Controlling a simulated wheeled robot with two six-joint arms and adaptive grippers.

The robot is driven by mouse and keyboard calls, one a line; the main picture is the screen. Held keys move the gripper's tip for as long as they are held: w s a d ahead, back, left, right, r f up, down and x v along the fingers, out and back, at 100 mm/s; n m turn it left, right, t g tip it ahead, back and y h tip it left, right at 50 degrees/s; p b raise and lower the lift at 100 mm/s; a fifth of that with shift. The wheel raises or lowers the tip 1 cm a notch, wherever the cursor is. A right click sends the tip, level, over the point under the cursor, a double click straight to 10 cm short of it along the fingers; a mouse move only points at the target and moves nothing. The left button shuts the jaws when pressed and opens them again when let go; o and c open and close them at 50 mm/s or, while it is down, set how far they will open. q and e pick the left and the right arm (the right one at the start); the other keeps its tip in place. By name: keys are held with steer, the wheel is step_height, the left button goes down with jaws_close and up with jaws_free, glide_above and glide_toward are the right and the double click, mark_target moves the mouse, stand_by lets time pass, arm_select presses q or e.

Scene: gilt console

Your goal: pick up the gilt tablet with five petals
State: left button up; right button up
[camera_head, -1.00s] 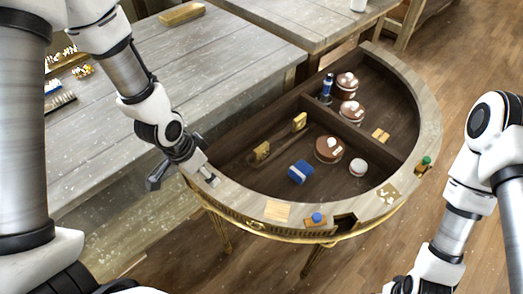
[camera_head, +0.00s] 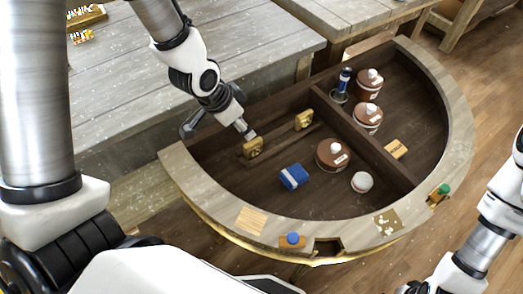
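Two small upright gilt tablets stand in the left compartment of the half-round console: a nearer one (camera_head: 253,148) and one farther back (camera_head: 303,120). Their petals are too small to count. A flat gilt piece (camera_head: 396,149) lies in the right compartment; its marking is unclear. My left gripper (camera_head: 217,131) hangs over the console's left side, fingers spread apart. Its right fingertip is at the top of the nearer tablet in the picture; I cannot tell whether they touch. My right arm enters at the lower right, its gripper out of view.
A blue box (camera_head: 294,177), a brown lidded jar (camera_head: 333,155) and a white round jar (camera_head: 361,182) share the left compartment. A dark divider (camera_head: 362,137) separates it from the right one, which holds more jars. The raised rim (camera_head: 210,206) carries small inlaid pieces.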

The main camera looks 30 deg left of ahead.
mark_target(252, 144)
arm_select(q)
step_height(252, 144, down, 4)
steer(key=b, duration=0.2)
steer(key=shift+w+d+f+b, duration=0.1)
steer(key=shift+b, duration=0.2)
steer(key=shift+w+f, duration=0.15)
steer(key=shift+f, duration=0.05)
steer(key=x, duration=0.7)
steer(key=shift+d+p, duration=0.2)
steer(key=shift+p, duration=0.15)
jaws_close()
arm_select(e)
step_height(252, 144, down, 3)
steer(key=shift+f, duration=0.15)
